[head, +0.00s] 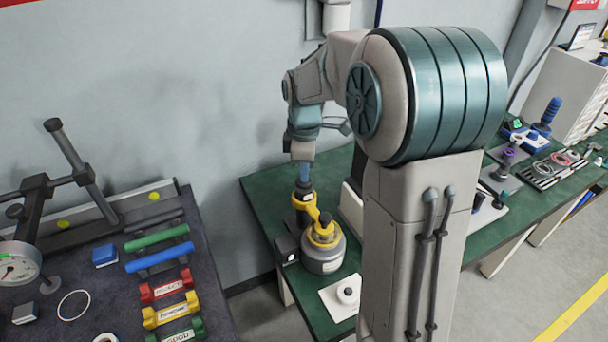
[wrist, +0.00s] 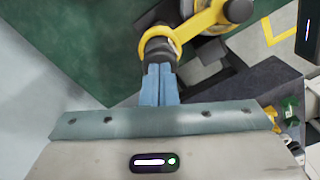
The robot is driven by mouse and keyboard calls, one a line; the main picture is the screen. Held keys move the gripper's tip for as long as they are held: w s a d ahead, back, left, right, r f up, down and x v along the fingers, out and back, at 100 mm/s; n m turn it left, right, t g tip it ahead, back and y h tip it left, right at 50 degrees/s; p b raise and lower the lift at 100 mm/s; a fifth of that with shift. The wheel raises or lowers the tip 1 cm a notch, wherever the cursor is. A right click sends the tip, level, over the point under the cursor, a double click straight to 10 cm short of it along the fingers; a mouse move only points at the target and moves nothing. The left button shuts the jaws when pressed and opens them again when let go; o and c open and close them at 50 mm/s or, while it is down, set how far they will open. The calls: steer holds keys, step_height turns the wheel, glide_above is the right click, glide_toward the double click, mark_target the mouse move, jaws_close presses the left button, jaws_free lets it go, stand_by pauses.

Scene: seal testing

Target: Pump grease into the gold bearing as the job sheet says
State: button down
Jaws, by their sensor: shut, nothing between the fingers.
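My gripper (head: 303,178) points down with its blue fingers shut and nothing between them. The fingertips are at or just above the top of a black upright cylinder with a yellow collar (head: 304,196); I cannot tell whether they touch. In the wrist view the closed fingers (wrist: 159,72) meet the dark cylinder end (wrist: 157,46) in the picture. A yellow arm joins this cylinder to a grey pot with a yellow top (head: 324,258), which looks like the grease pump. I cannot make out a gold bearing or a readable job sheet.
A white plate with a white ring and dark knob (head: 346,292) lies in front of the pot. A dark bench (head: 100,285) at left holds coloured bars and a dial gauge (head: 18,266). My arm hides the middle of the green bench (head: 262,215); small fixtures stand at its right.

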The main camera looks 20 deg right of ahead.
steer(key=shift+r+p, duration=1.65)
steer(key=shift+r, duration=0.3)
steer(key=shift+f, duration=0.25)
steer(key=shift+f+b, duration=1.45)
steer(key=shift+f, duration=0.4)
steer(key=shift+r, duration=0.25)
steer(key=shift+r+p, duration=1.7)
steer(key=shift+r, duration=0.15)
